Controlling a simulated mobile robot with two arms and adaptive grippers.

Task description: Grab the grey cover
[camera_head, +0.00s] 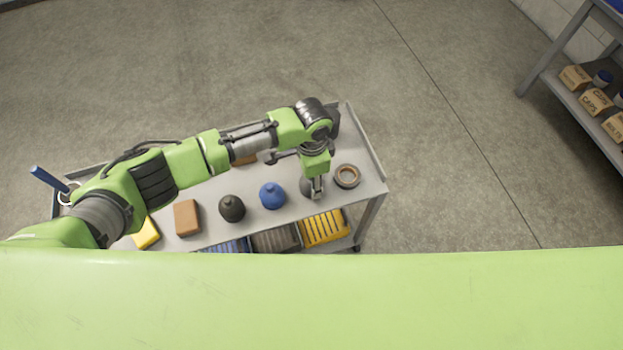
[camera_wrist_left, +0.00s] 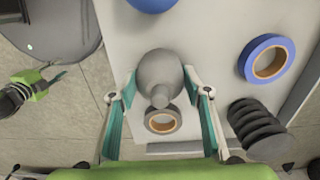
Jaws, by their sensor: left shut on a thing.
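The grey cover (camera_head: 306,186) is a rounded dome with a short neck, standing on the cart top and partly hidden by my gripper in the head view. In the left wrist view the grey cover (camera_wrist_left: 158,72) sits between the two fingers. My left gripper (camera_head: 317,188) points down at it and is shut on it; its fingers also show in the wrist view (camera_wrist_left: 161,82). My right gripper (camera_wrist_left: 48,80) seems to show small at the left edge of the wrist view; its finger state is unclear.
A blue cover (camera_head: 272,195) and a black cover (camera_head: 232,208) stand left of the grey one. A tape roll (camera_head: 347,176) is close on its right. A brown box (camera_head: 187,217) lies farther left. Yellow bins (camera_head: 325,228) are below. A shelf (camera_head: 572,108) stands at right.

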